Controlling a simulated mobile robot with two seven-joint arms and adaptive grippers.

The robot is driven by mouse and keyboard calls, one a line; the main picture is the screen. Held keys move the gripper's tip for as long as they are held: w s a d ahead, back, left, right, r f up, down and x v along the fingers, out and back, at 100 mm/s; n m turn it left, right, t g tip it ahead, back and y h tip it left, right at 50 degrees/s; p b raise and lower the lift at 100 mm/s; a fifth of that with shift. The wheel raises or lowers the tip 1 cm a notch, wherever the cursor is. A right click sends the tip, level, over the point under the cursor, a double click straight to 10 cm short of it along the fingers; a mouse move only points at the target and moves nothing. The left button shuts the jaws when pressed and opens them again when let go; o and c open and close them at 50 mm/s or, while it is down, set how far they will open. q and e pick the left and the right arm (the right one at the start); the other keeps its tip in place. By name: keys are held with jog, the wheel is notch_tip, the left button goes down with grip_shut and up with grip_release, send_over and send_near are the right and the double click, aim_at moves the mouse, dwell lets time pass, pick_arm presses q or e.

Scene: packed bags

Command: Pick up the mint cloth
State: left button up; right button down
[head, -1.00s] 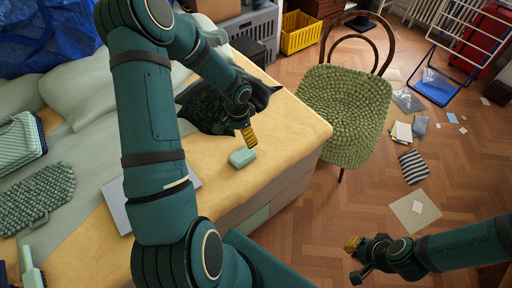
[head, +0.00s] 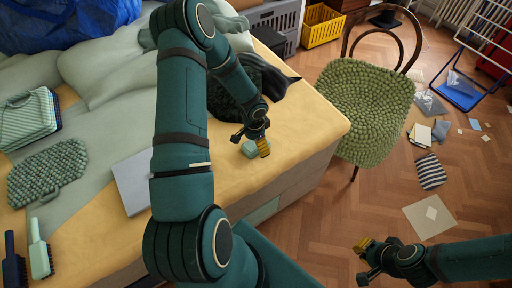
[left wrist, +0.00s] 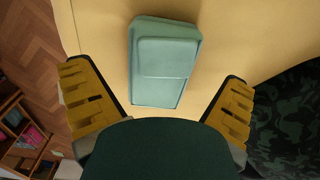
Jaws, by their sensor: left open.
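The mint cloth (head: 248,149) lies on the yellow bed cover near the bed's right edge. It looks like a small, thick, folded block. In the left wrist view the mint cloth (left wrist: 163,62) lies flat, just ahead of and between my spread fingers. My left gripper (head: 261,144) is open and empty, right above the cloth, and hides part of it in the head view. Both yellow finger pads of my left gripper (left wrist: 158,90) show apart in the wrist view. My right gripper (head: 364,260) is open and empty over the wooden floor.
A dark patterned bag (head: 235,92) lies close behind the cloth. A grey flat item (head: 132,183), a textured green mat (head: 48,172) and brushes (head: 39,250) lie on the bed to the left. A green chair (head: 360,112) stands beyond the bed's edge.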

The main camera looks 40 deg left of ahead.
pick_arm(q)
notch_tip(320, 180, down, 2)
jog(key=shift+f, duration=0.1)
jog(key=c, duration=1.2)
jog(key=shift+c, duration=0.2)
notch_tip(320, 180, up, 10)
jog(key=shift+r+p, duration=0.1)
jog(key=shift+p, duration=1.15)
